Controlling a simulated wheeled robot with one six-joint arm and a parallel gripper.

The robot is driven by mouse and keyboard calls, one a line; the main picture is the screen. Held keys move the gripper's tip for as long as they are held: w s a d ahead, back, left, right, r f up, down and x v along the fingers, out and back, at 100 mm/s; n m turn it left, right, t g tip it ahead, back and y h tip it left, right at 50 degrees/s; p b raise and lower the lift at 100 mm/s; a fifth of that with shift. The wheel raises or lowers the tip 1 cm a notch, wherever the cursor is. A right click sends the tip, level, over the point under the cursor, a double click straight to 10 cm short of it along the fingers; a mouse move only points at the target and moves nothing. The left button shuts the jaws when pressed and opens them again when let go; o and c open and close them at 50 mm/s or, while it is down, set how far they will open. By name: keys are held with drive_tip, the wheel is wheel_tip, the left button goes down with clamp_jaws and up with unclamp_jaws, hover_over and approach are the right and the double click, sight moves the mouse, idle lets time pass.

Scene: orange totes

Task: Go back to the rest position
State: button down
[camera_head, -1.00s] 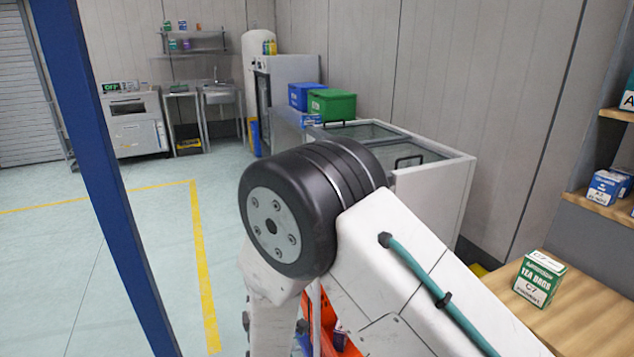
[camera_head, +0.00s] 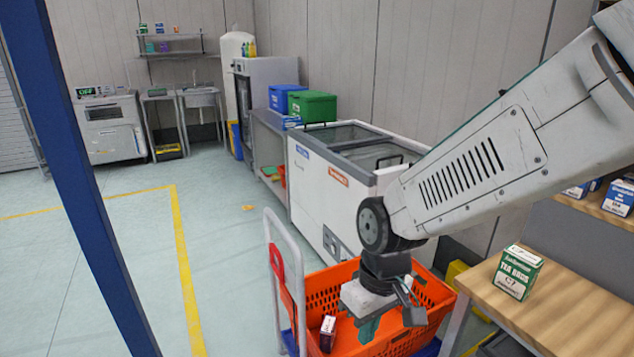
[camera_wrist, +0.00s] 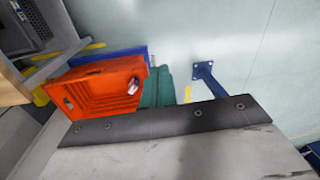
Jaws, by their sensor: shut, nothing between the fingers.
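My gripper (camera_head: 369,329) hangs at the end of my arm, pointing down over the orange tote (camera_head: 345,274) in the head view. Its teal fingers are shut and empty. In the wrist view the closed fingers (camera_wrist: 158,86) show beside the orange tote (camera_wrist: 98,80). A small dark red and white box (camera_head: 327,333) is in the tote, to the left of my gripper; it also shows in the wrist view (camera_wrist: 133,86). My forearm crosses the right half of the head view.
A wooden table (camera_head: 550,295) with a green tea bags box (camera_head: 517,272) stands at the right. A white chest freezer (camera_head: 325,200) is behind the tote. A blue post (camera_head: 85,190) stands at the left. The floor between post and freezer is mostly clear.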

drive_tip(key=s+d+r+m+t, duration=0.1)
drive_tip(key=s+d+r+m, duration=0.2)
drive_tip(key=s+d+r, duration=0.3)
drive_tip(key=s+d+r+m+t+h, duration=0.1)
drive_tip(key=s+d+r+m, duration=0.2)
drive_tip(key=d, duration=0.9)
drive_tip(key=s+r, duration=0.3)
drive_tip(key=r, duration=0.1)
drive_tip(key=shift+s+r+m, duration=0.35)
drive_tip(key=shift+m, duration=0.05)
